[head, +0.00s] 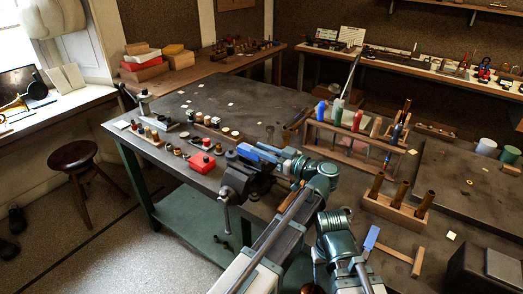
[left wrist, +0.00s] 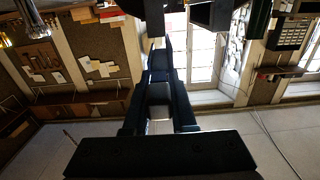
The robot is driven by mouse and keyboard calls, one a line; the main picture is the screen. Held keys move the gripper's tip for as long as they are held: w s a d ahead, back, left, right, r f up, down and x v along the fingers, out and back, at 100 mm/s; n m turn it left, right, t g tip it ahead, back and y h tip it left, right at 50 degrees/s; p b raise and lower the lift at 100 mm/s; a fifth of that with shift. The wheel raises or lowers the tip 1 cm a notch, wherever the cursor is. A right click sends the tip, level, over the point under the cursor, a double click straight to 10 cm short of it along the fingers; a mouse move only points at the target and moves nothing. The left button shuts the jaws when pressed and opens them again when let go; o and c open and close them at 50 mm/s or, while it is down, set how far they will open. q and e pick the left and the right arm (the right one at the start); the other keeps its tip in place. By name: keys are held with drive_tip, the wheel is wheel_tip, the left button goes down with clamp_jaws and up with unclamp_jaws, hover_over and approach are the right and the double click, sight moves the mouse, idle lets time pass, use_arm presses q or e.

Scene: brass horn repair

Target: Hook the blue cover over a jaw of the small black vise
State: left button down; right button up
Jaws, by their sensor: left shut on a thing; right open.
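The small black vise (head: 236,178) is clamped at the near edge of the dark bench top, its handle hanging down. The blue cover (head: 250,153) is at the top of the vise, at jaw height. My left gripper (head: 276,156) reaches in from the right and is shut on the cover. I cannot tell whether the cover is hooked over a jaw or just above it. In the left wrist view my left gripper (left wrist: 160,65) has its fingers close together, dark against the window. Dark shapes, perhaps the vise, fill the top there.
A wooden rack (head: 352,140) with coloured handles stands behind my arm. A wooden block (head: 395,210) holds brass tubes.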

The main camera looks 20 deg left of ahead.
sight(261, 163)
use_arm(q)
drive_tip(key=shift+f, duration=0.2)
idle(0.4)
drive_tip(key=shift+f+b, duration=1.5)
drive_tip(key=shift+b, duration=0.2)
drive_tip(key=shift+r, duration=0.1)
drive_tip(key=c, duration=0.7)
unclamp_jaws()
drive_tip(key=shift+o, duration=0.2)
